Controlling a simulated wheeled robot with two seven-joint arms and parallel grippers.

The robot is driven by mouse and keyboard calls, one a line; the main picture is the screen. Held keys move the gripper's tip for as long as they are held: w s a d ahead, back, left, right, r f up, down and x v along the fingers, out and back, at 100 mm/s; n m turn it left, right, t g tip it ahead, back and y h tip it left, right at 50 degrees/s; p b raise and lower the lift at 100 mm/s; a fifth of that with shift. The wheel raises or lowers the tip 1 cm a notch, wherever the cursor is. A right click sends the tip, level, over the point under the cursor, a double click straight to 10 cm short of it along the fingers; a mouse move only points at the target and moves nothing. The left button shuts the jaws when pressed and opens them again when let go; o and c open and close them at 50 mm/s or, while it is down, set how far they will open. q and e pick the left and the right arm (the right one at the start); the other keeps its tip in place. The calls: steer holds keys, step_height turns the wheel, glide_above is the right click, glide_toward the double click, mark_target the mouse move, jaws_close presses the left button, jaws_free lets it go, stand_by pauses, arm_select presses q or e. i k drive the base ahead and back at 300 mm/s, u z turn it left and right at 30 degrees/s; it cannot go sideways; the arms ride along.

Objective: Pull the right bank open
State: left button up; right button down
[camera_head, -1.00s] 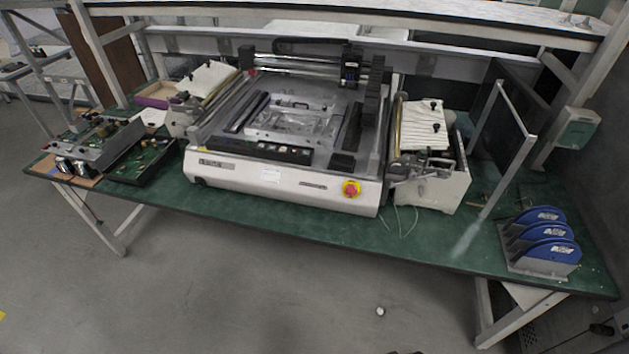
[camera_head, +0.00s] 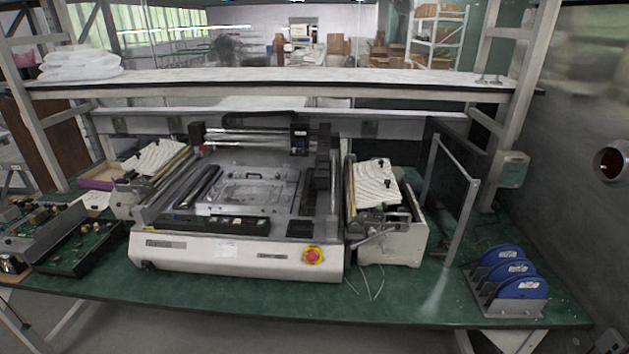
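The right bank (camera_head: 402,238) is a white feeder unit with a ribbed cream top plate (camera_head: 375,184) and black knobs. It stands against the right side of the white and grey machine (camera_head: 240,252) on the green bench. A metal lever or handle mechanism (camera_head: 375,232) shows at its front. I cannot tell any gap between the bank and the machine. The matching left bank (camera_head: 150,165) sits on the machine's left side. A red and yellow button (camera_head: 312,256) is on the machine's front. Neither of my grippers is in view.
The green bench top (camera_head: 250,298) is clear along the front. Several blue reels (camera_head: 510,268) stand in a rack at the right. A metal frame (camera_head: 460,215) stands upright right of the bank. A shelf (camera_head: 290,85) crosses above.

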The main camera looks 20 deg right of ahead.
mark_target(406, 245)
steer(key=k, duration=0.65)
steer(key=z, duration=0.6)
steer(key=i, duration=0.6)
steer(key=z, duration=0.8)
steer(key=i, duration=1.5)
steer(key=u, duration=0.5)
steer(key=k, duration=0.5)
steer(key=u, duration=2.2)
steer(key=k, duration=0.95)
